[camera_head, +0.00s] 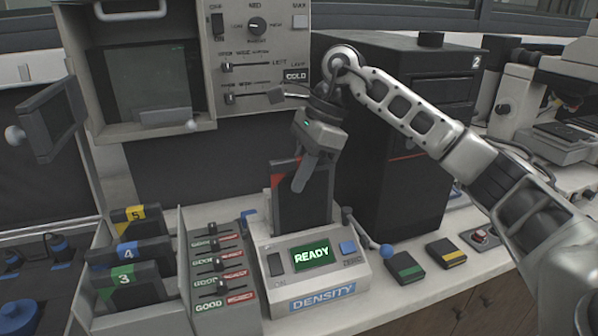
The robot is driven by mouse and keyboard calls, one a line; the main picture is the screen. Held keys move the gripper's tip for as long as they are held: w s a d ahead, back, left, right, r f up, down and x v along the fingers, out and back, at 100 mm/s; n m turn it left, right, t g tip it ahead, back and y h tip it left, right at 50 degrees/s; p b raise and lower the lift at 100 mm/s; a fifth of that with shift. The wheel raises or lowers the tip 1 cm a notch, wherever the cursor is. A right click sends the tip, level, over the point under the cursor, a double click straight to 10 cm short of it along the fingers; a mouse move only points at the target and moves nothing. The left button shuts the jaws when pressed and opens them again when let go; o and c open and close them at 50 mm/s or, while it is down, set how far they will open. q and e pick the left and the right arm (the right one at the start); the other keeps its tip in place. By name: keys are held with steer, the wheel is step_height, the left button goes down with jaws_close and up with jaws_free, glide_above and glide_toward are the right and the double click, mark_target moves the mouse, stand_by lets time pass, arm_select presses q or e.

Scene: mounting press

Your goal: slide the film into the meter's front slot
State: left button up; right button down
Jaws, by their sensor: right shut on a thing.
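The density meter (318,270) is a pale box on the bench with a green READY screen, a blue button and a DENSITY label. A dark film in a frame with a red corner (287,208) stands upright at the back of the meter's top. My right gripper (306,170) points down and is shut on the film's upper part, its fingers covering some of it. The film's lower edge is hidden behind the meter's front housing, so I cannot tell how deep it sits in the slot. My left gripper is not in view.
Left of the meter are a rack with GOOD labels (210,306) and numbered dark holders (140,252). A tall black cabinet (385,160) stands close behind on the right. Small green- and yellow-striped boxes (405,268) lie right of the meter. A press panel (258,55) is behind.

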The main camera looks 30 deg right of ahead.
steer(key=shift+f+b, duration=1.3)
steer(key=shift+f, duration=0.55)
steer(key=c, duration=1.3)
jaws_free()
steer(key=shift+c, duration=0.2)
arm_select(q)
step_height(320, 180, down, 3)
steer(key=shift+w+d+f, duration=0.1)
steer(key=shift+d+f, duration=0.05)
arm_select(e)
steer(key=shift+r, duration=0.1)
steer(key=shift+d+r+p, duration=0.2)
steer(key=shift+r+p, duration=0.15)
steer(key=shift+r, duration=0.05)
steer(key=p+v, duration=0.5)
steer(key=v, duration=0.2)
steer(key=shift+s, duration=0.1)
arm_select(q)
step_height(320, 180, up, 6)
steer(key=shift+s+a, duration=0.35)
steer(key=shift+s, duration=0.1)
arm_select(e)
steer(key=shift+r, duration=0.25)
